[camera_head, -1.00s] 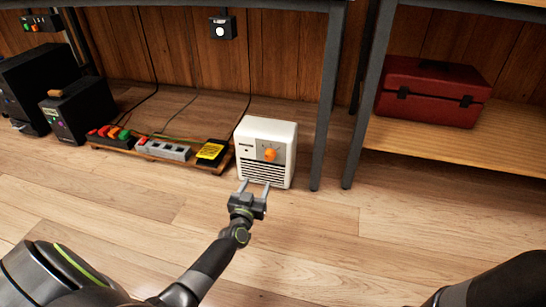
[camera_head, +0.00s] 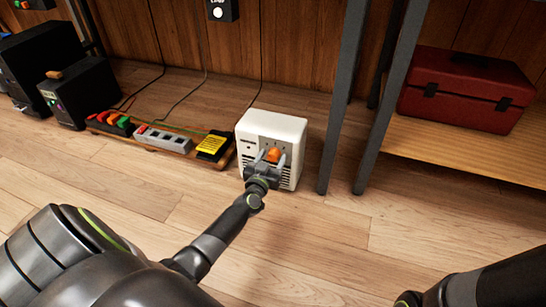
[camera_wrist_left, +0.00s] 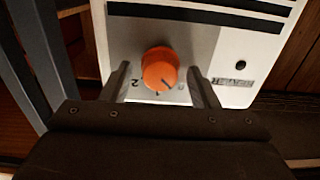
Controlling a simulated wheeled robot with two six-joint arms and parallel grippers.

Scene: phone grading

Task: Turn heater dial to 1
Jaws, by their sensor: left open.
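The heater (camera_head: 288,127) is a white box standing on the floor, with dark vent slots on its front. Its orange dial (camera_head: 272,155) shows between the fingertips of my left gripper (camera_head: 268,160). In the left wrist view the dial (camera_wrist_left: 160,69) sits on a grey panel with a "2" on its left and a mark below it. A dark pointer line on the dial points to the lower right. My left gripper (camera_wrist_left: 160,85) is open, one finger on each side of the dial, with gaps visible. The right gripper is out of view; only part of my right arm shows.
Left of the heater, a low wooden board holds a yellow-and-black device (camera_head: 213,145), a grey power strip (camera_head: 163,139) and red and green switches (camera_head: 110,122). A dark table leg (camera_head: 345,100) stands close on the right. A red toolbox (camera_head: 467,90) lies on a shelf.

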